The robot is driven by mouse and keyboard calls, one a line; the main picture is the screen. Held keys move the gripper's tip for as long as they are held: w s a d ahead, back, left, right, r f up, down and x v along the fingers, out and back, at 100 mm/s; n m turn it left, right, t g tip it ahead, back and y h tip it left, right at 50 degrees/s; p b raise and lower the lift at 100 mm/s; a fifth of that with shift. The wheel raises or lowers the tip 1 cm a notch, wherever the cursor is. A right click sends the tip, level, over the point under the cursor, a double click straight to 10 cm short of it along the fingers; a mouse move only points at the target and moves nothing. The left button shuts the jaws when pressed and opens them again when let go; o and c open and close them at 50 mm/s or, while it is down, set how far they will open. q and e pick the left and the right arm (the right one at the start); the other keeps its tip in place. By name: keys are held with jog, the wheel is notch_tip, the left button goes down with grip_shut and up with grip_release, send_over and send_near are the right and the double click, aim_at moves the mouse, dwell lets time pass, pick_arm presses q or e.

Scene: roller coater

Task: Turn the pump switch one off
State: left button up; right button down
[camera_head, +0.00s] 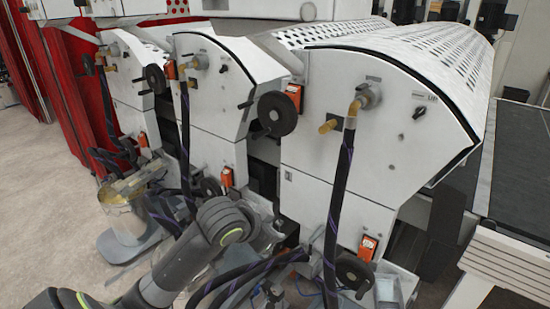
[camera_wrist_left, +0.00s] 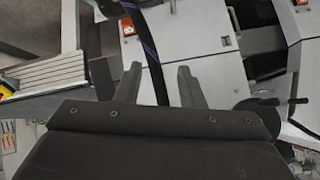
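Small black rotary switches sit on the white machine panels: one on the right panel (camera_head: 419,112), with a small label above it, and one on the middle panel (camera_head: 223,68). I cannot tell which is pump switch one. My left arm comes in from the lower left, in front of the machine's lower part; its fingers cannot be made out in the head view. In the left wrist view my left gripper (camera_wrist_left: 160,88) is open, its two fingers apart, with a black hose passing behind the gap. My right gripper is not in view.
Thick black hoses (camera_head: 338,195) hang down the panels. Black handwheels (camera_head: 277,114) and orange boxes (camera_head: 367,247) stick out from them. A metal container (camera_head: 124,215) stands left of my arm. Open floor (camera_head: 50,190) lies at the left.

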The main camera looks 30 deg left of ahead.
pick_arm(q)
jog(key=w+r+m+t, duration=0.1)
jog(key=w+r+t, duration=0.15)
jog(key=r, duration=1.35)
jog(key=w+r+m+t, duration=0.2)
jog(key=w+r, duration=0.1)
jog(key=r, duration=1.3)
jog(key=s+a+r+t+h, duration=0.1)
jog(key=s+a+r+t, duration=0.1)
jog(key=s+r, duration=0.85)
jog(key=s+a+r+t, duration=0.1)
jog(key=s+r+t, duration=0.1)
jog(key=s+r, duration=0.9)
jog(key=w+r+p, duration=0.1)
jog(key=w+p, duration=0.2)
jog(key=w, duration=0.7)
jog(key=w+d+r+p, duration=0.1)
jog(key=w+p, duration=0.3)
jog(key=w, duration=0.7)
jog(key=shift+r, duration=0.5)
jog(key=shift+c, duration=0.3)
grip_shut()
